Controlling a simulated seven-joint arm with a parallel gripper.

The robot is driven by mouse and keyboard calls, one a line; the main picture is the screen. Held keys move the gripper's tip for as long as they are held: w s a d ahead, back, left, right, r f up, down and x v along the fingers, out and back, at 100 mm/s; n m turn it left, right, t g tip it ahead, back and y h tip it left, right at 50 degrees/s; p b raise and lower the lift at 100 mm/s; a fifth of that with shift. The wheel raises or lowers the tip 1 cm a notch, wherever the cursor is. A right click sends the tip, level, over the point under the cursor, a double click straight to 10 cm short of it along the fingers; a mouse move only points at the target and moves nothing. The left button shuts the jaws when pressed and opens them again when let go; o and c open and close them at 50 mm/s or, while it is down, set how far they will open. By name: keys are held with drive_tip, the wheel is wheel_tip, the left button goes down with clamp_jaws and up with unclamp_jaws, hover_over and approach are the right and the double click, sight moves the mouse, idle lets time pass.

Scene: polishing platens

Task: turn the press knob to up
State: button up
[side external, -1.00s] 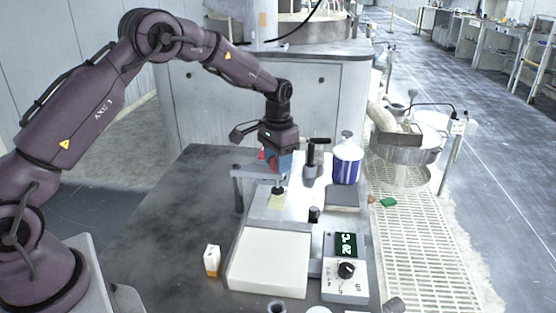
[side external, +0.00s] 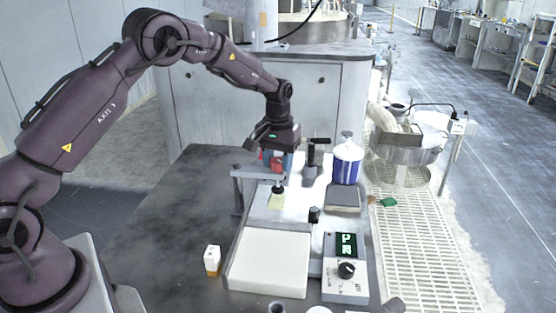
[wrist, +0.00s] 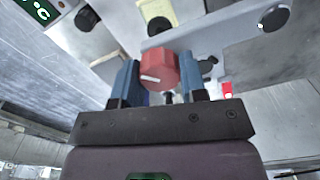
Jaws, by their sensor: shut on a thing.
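The red press knob (wrist: 160,72) is faceted and has a white mark, which points to the left in the wrist view. My gripper (wrist: 159,78) has its two blue fingers on either side of the knob and is shut on it. In the side view, my gripper (side external: 276,162) points down at the grey press frame (side external: 252,173), with a little red of the knob (side external: 277,164) showing among the fingers. The black press foot (side external: 278,189) hangs below, above a pale yellow piece (side external: 276,202).
A control box (side external: 346,282) with a green display and black dial stands in front. A white flat block (side external: 268,263) lies beside it. A blue-and-white container (side external: 346,163) and a black-handled post (side external: 311,165) stand right of my gripper. The table's left side is clear.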

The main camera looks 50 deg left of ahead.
sight(279, 159)
drive_tip(key=shift+r, duration=0.1)
drive_tip(key=o, duration=0.9)
drive_tip(key=shift+o, duration=0.2)
wheel_tip(279, 159, up, 13)
idle(0.3)
drive_tip(key=s+d+r+m+t, duration=0.2)
drive_tip(key=s+d, duration=0.1)
drive_tip(key=s, duration=0.7)
drive_tip(key=s+d+r+m+t, duration=0.1)
drive_tip(key=s+d+r+m, duration=0.1)
drive_tip(key=s, duration=0.8)
drive_tip(key=s+d+r+m+t, duration=0.2)
drive_tip(key=s+d, duration=0.2)
drive_tip(key=s, duration=0.6)
drive_tip(key=shift+d+r+t, duration=0.3)
drive_tip(key=shift+d, duration=0.05)
